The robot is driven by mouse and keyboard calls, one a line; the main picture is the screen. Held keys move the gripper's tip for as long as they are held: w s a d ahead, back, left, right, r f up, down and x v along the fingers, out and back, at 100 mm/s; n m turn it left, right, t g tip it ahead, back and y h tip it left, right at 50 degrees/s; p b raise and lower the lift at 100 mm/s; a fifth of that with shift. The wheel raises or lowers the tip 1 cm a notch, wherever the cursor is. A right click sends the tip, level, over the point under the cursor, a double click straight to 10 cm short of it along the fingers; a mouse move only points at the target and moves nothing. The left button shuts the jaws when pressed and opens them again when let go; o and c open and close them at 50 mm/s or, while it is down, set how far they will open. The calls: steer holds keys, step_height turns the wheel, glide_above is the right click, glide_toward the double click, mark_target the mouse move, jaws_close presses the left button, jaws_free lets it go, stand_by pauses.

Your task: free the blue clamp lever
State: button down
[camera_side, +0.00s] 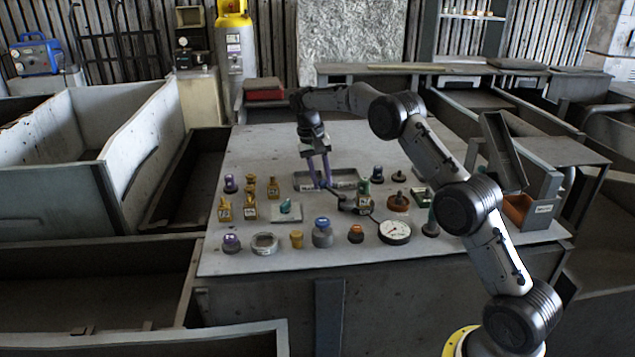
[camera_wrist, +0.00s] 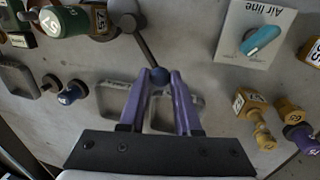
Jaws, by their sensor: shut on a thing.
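The clamp lever is a dark rod (camera_wrist: 147,50) with a dark blue ball knob (camera_wrist: 160,76) at its end. My gripper (camera_wrist: 160,80), with purple fingers, is shut on the knob, one fingertip on each side. The rod runs from the knob up toward a dark pivot beside a green body (camera_wrist: 65,21) with a yellow tag. In the side view my gripper (camera_side: 322,185) points down at the front edge of a shallow grey tray (camera_side: 303,187). The knob is hard to make out there. The green body (camera_side: 363,193) stands to the right.
A teal valve handle (camera_wrist: 261,40) on a white "Air line" plate and yellow tagged fittings (camera_wrist: 250,105) lie to the right in the wrist view. A blue knob (camera_wrist: 71,93) is at left. In the side view, a round gauge (camera_side: 394,231) stands front right; the table's back is clear.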

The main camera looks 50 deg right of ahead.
steer(key=d+m, duration=0.2)
steer(key=m, duration=0.1)
steer(key=shift+s+d+r+m+y, duration=0.1)
steer(key=shift+s+d+m+y, duration=0.1)
steer(key=shift+m+y, duration=0.1)
steer(key=shift+s+d+m+g+y, duration=0.15)
steer(key=shift+s+d+m, duration=0.2)
steer(key=shift+m, duration=0.45)
steer(key=shift+s+d+m+g+y, duration=0.2)
steer(key=shift+d+m, duration=0.25)
steer(key=shift+m, duration=0.35)
steer(key=shift+d, duration=0.1)
steer(key=c, duration=0.6)
jaws_free()
steer(key=shift+v, duration=3.65)
steer(key=shift+s, duration=0.1)
